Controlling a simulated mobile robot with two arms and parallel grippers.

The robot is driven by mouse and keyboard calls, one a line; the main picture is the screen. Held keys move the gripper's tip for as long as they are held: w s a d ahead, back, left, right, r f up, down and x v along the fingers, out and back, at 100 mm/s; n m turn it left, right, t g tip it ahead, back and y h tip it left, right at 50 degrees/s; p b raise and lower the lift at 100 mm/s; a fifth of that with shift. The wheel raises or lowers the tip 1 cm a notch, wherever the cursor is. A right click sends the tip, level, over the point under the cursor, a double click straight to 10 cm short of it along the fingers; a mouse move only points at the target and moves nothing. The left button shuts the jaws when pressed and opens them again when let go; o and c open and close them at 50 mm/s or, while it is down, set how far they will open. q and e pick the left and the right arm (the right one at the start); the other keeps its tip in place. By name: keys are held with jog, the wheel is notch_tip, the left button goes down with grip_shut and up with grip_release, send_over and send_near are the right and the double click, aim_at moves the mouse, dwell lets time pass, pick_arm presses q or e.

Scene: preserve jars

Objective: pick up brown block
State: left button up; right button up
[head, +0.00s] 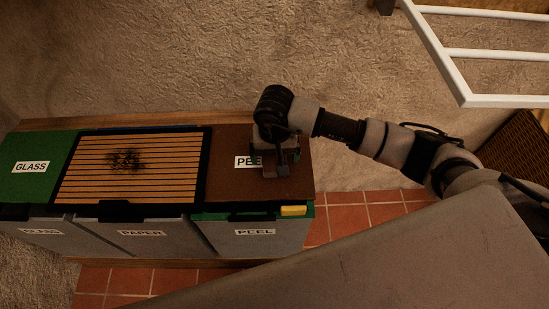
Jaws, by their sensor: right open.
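A flat brown block or lid (235,186) with a white label, partly covered, lies on top of the right-hand bin. It is the only large brown piece on the bins, and no separate smaller brown block shows. My right gripper (283,168) is open and points down over the right half of this brown surface, covering the end of its label. I cannot tell whether the fingers touch the surface. My left gripper is not in view.
Grey bins labelled GLASS, PAPER and PEEL (255,238) stand in a row. A green lid (38,165) and a slatted panel with a dark smudge (130,168) lie left of the brown surface. A yellow piece (294,210) sits at the front edge. A white rail (450,60) stands upper right.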

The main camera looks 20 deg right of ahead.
aim_at(275, 156)
jog(key=shift+f, duration=0.6)
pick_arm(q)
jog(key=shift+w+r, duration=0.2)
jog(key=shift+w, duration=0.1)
pick_arm(e)
jog(key=c, duration=1)
notch_tip(275, 156, up, 9)
jog(key=shift+r, duration=0.4)
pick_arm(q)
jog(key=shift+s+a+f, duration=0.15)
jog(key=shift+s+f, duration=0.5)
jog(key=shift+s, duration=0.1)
pick_arm(e)
jog(key=shift+r, duration=0.15)
